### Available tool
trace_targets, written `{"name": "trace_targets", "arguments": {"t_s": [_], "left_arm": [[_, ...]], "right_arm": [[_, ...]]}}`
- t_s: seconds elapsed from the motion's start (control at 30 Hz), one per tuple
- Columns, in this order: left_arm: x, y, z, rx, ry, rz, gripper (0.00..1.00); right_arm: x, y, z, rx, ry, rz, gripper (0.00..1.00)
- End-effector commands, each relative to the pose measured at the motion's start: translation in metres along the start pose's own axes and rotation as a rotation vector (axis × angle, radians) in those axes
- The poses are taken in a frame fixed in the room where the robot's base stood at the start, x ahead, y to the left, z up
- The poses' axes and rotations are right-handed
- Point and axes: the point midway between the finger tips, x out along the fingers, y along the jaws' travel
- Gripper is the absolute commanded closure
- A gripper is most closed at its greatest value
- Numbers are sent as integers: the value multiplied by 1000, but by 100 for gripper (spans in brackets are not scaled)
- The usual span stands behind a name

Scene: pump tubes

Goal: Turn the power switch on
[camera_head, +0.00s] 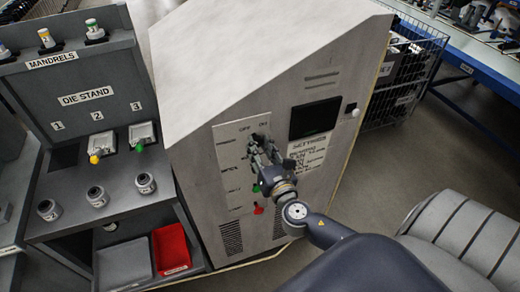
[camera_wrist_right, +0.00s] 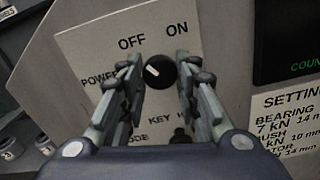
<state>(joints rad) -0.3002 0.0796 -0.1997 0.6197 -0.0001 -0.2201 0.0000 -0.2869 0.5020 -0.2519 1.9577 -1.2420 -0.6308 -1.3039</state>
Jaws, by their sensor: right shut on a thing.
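The power switch is a round black knob (camera_wrist_right: 160,73) on the pale control panel (camera_wrist_right: 90,42) in the right wrist view. Its short white mark sits on the left part of its face, toward the OFF label. The OFF and ON labels stand above it and POWER to its left. My right gripper (camera_wrist_right: 158,76) has a finger on each side of the knob and is shut on it. In the head view the right gripper (camera_head: 260,146) reaches the upper panel (camera_head: 229,165) and mostly hides the knob. My left gripper is not in view.
The grey machine cabinet (camera_head: 200,105) carries a dark screen (camera_head: 314,118) and a settings sheet (camera_head: 308,150) right of the switch. A green button (camera_head: 256,188) and a red one (camera_head: 258,210) sit lower. The mandrel and die stand (camera_head: 85,75) is at left, a wire cage (camera_head: 412,75) behind right.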

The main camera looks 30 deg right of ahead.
Motion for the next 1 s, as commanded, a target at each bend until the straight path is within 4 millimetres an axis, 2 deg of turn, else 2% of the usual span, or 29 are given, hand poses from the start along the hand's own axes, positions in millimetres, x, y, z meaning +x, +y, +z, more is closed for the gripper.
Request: {"name": "trace_targets", "arguments": {"t_s": [0.4, 1.0], "left_arm": [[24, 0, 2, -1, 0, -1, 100], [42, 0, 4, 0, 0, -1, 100]], "right_arm": [[0, -1, -1, 393, -4, -1, 94], [0, -1, 1, 961, -5, -1, 94]]}}
